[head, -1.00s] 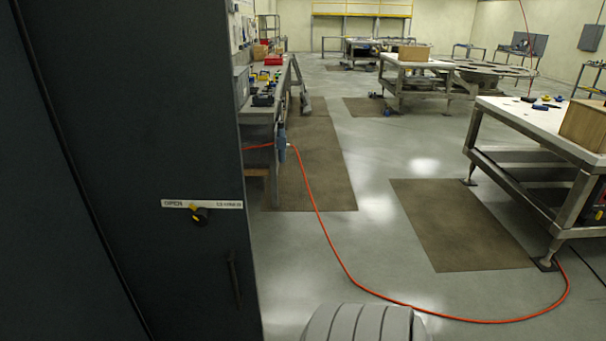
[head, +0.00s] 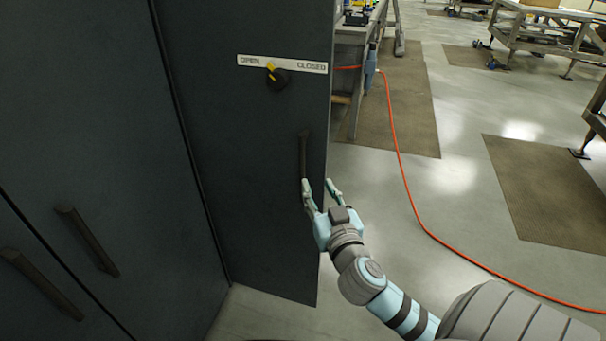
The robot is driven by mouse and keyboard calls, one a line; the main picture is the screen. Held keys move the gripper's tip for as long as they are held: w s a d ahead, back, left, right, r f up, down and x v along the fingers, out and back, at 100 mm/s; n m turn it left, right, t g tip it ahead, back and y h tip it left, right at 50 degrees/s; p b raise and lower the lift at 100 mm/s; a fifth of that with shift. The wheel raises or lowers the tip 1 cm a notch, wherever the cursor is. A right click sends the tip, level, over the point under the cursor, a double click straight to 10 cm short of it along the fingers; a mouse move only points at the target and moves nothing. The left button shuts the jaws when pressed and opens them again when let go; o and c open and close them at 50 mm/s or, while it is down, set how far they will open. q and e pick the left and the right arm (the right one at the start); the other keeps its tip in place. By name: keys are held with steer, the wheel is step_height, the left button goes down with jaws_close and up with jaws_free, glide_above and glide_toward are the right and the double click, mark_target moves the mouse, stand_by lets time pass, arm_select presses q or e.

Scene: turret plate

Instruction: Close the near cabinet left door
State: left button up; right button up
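The dark grey cabinet door (head: 260,180) stands in the middle of the head view, at an angle to the cabinet front. It bears a dark vertical handle (head: 303,152) near its free edge. Above the handle are an OPEN/CLOSED label (head: 311,67) and a black knob (head: 279,79) whose yellow mark is toward OPEN. My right gripper (head: 320,186) is open, by the handle's lower end near the door's free edge. One finger overlaps the door at the handle's foot and the other shows just past the edge. I cannot tell whether it touches. My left gripper is out of view.
Dark cabinet fronts with two slanted handles, one (head: 87,241) and another (head: 40,283), fill the left. An orange hose (head: 408,190) runs across the floor on the right. A workbench (head: 352,35) stands behind the door. Floor to the right is mostly clear.

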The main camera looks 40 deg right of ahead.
mark_target(303, 156)
steer(key=x, duration=1.4)
steer(key=shift+w+r, duration=0.1)
steer(key=shift+r, duration=0.1)
jaws_close()
